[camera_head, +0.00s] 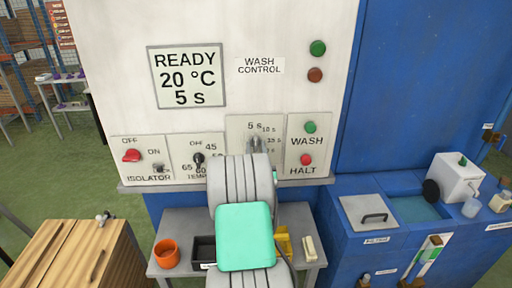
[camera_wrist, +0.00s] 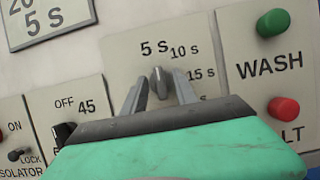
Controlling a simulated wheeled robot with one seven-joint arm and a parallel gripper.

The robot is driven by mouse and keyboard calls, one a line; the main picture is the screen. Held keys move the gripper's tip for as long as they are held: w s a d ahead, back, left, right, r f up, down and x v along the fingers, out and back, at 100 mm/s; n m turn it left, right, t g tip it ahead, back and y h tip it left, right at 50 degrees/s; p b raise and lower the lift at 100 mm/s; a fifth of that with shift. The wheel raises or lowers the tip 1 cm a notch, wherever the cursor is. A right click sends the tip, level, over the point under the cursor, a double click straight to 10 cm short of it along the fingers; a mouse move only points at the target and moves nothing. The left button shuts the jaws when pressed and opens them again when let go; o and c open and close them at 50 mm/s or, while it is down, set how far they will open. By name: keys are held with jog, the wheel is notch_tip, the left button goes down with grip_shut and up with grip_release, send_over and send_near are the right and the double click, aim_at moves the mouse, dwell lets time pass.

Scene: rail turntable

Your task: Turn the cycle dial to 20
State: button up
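The cycle dial (camera_wrist: 160,82) is a small grey knob on a pale plate (camera_wrist: 135,60) marked 5 s, 10 s and 15 s; a lower mark is mostly hidden behind my gripper. The knob seems to point up towards 5 s. My gripper (camera_wrist: 159,88) is open, one finger on each side of the knob, with gaps visible; I cannot tell whether either finger touches it. In the head view my arm covers the lower part of the dial plate (camera_head: 240,124). The display (camera_head: 186,77) reads READY, 20 °C, 5 s.
Right of the dial are a green WASH button (camera_head: 310,127) and a red HALT button (camera_head: 306,160). Left are the temperature dial (camera_head: 198,160) and the red isolator switch (camera_head: 131,155). Below, a grey table (camera_head: 175,223) holds an orange cup (camera_head: 166,254) and a black bin (camera_head: 203,250).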

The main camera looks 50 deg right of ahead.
grip_shut()
